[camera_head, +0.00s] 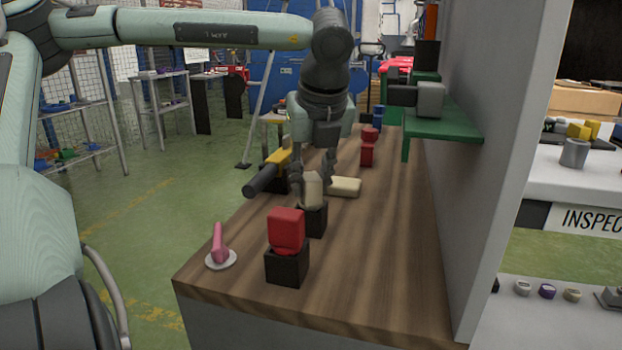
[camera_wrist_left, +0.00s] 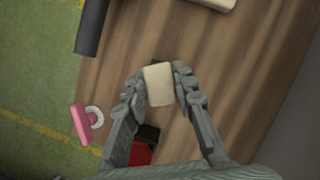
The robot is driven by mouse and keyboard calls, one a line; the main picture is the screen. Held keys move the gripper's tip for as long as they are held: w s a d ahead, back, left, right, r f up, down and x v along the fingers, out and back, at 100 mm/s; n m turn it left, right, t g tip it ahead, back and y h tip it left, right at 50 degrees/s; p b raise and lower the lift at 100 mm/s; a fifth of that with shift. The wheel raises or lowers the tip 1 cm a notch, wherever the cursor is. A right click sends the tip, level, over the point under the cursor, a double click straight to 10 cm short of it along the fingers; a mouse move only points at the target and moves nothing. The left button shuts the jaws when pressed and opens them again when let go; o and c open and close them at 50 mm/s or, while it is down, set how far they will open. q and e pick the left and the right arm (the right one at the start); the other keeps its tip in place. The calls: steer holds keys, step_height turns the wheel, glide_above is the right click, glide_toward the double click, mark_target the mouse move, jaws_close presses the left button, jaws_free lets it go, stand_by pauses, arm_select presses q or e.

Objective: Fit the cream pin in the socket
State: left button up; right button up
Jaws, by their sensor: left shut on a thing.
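My left gripper (camera_head: 313,188) comes down from above and is shut on the cream pin (camera_head: 313,192), a pale block held upright. In the left wrist view the pin (camera_wrist_left: 158,85) sits between the two fingers of the gripper (camera_wrist_left: 155,92). A black socket block (camera_head: 315,221) stands on the bench directly below the pin. The pin's lower end meets the socket's top in the head view; I cannot tell whether it is inside or just above. In the left wrist view the pin and fingers hide most of this socket. My right gripper is not in view.
A red block (camera_head: 286,229) stands in a nearer black socket (camera_head: 287,267). A pink-handled piece (camera_head: 218,242) on a white disc is at the left edge. Another cream block (camera_head: 344,187) lies behind. A grey wall (camera_head: 500,150) and green shelf (camera_head: 440,124) bound the right; the front-right bench (camera_head: 380,270) is clear.

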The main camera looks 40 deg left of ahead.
arm_select(q)
steer(key=shift+r, duration=0.65)
jaws_close()
steer(key=shift+r, duration=0.1)
steer(key=shift+r+p, duration=1)
steer(key=shift+r, duration=2)
steer(key=shift+r, duration=0.15)
step_height(320, 180, up, 5)
steer(key=shift+f+p, duration=0.15)
steer(key=shift+p, duration=1.05)
